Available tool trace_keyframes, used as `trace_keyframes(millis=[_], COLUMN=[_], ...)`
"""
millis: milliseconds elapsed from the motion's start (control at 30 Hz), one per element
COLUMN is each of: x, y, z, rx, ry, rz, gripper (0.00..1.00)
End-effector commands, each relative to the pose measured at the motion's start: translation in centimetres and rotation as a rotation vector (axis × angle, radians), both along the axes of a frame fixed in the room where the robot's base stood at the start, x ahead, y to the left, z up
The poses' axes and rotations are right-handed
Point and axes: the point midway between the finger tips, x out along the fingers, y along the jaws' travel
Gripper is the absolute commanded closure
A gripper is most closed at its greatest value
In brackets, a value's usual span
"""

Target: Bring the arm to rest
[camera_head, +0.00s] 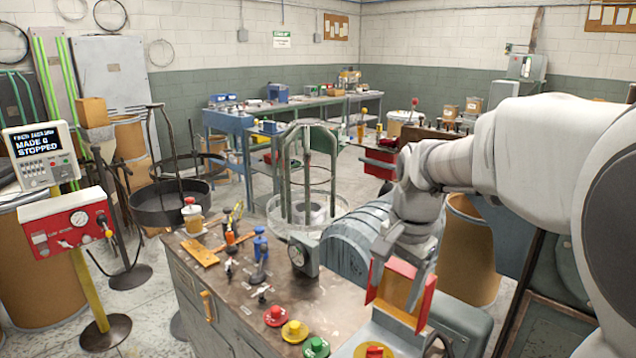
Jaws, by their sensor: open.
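My gripper (398,290) hangs at the end of my white arm (540,145), which reaches in from the right. The fingers are close above a pale machine base at the bench's right end.
The bench (205,255) carries red (277,315), yellow (294,331) and green (316,347) knobs, small tools and a dial. A grey ribbed housing (350,245) stands behind my gripper. A control panel (66,222) stands at left; its display reads "MADE 0 STOPPED".

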Motion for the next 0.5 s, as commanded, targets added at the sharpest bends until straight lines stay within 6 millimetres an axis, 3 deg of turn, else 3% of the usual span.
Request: trace_keyframes(millis=[200, 500], x=[-5.7, -13.1], y=[0.1, 0.3], z=[3.3, 4.8], rx=[-0.035, -0.158], ry=[-0.117, -0.263], rz=[0.236, 0.559], gripper=[0.21, 0.21])
